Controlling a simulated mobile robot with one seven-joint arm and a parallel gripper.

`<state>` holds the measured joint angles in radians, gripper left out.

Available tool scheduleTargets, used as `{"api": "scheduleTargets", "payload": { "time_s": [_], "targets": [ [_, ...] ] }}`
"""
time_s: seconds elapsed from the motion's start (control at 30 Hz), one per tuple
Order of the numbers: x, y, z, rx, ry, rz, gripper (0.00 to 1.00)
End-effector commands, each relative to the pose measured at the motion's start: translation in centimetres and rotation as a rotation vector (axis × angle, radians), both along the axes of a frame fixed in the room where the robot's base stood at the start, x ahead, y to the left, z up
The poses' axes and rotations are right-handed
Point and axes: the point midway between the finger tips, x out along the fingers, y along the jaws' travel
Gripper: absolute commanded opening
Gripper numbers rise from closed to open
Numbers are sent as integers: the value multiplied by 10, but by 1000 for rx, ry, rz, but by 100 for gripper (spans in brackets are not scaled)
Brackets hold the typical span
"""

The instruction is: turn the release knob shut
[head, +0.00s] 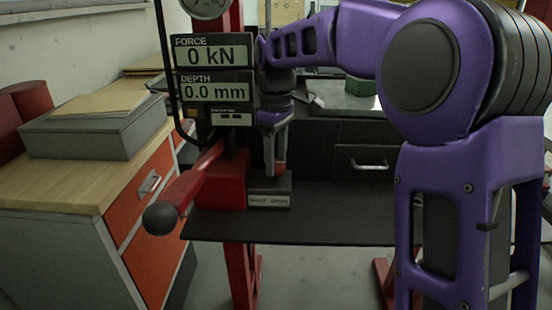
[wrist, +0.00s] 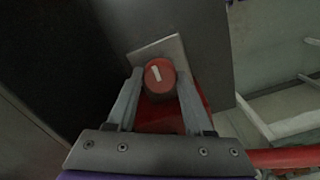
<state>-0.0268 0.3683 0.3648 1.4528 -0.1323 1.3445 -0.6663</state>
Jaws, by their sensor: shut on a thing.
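The release knob (wrist: 158,78) is a round red cap with a white mark, seen end-on in the wrist view. My gripper (wrist: 159,86) has one finger on each side of it and is shut on it. The white mark stands nearly upright, tilted slightly. In the head view my gripper (head: 274,165) points down above a dark block with a white label (head: 269,201); the lettering is too small to read surely. The knob is largely hidden there by the fingers.
A red lever with a black ball end (head: 161,218) sticks out to the left of the red jack body (head: 218,190). Readouts (head: 214,70) above show 0 kN and 0.0 mm. A wooden-topped cabinet (head: 75,180) stands left. The dark plate (head: 310,228) has free room at right.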

Motion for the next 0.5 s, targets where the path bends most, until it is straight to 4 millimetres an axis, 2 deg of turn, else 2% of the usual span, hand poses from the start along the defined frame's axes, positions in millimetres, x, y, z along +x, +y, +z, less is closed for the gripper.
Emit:
{"api": "scheduleTargets", "payload": {
  "time_s": [0.03, 0.1, 0.13, 0.5],
  "targets": [
    [0, 0, 0, 0, 0, 0, 15],
    [0, 0, 0, 0, 0, 0, 3],
    [0, 0, 0, 0, 0, 0, 0],
    [-1, 0, 2, -1, 2, -62, 0]
  ]
}}
